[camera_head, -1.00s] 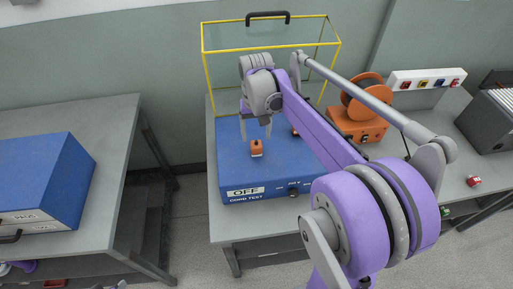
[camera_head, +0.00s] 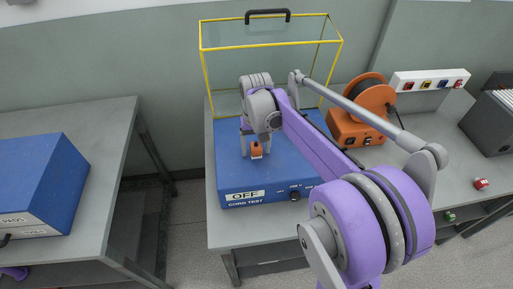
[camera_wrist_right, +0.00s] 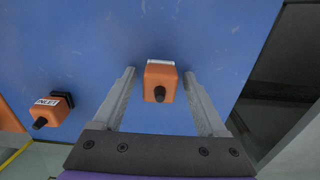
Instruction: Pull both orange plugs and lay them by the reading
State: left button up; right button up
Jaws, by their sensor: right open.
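The blue cord test box (camera_head: 285,185) stands on the bench with a white OFF panel (camera_head: 244,196) on its front. An orange plug (camera_head: 256,152) stands on the box top. In the right wrist view this plug (camera_wrist_right: 160,82) lies between the fingers, with a gap on each side. My right gripper (camera_head: 256,151) is open, its fingers reaching down beside that plug. A second orange plug (camera_wrist_right: 47,112), labelled INLET, sits to the left in the wrist view. My arm hides it in the head view.
A yellow-framed clear guard (camera_head: 203,75) stands raised at the box's back. An orange cable reel (camera_head: 357,120) and a white socket strip (camera_head: 430,79) are to the right. Bare bench (camera_head: 440,150) shows there. Another blue box (camera_head: 45,180) sits on the left bench.

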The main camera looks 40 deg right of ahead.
aim_at(256, 145)
dwell(0.6)
grip_shut()
pick_arm(q)
jog(key=shift+r, duration=0.1)
pick_arm(e)
jog(key=shift+r, duration=0.15)
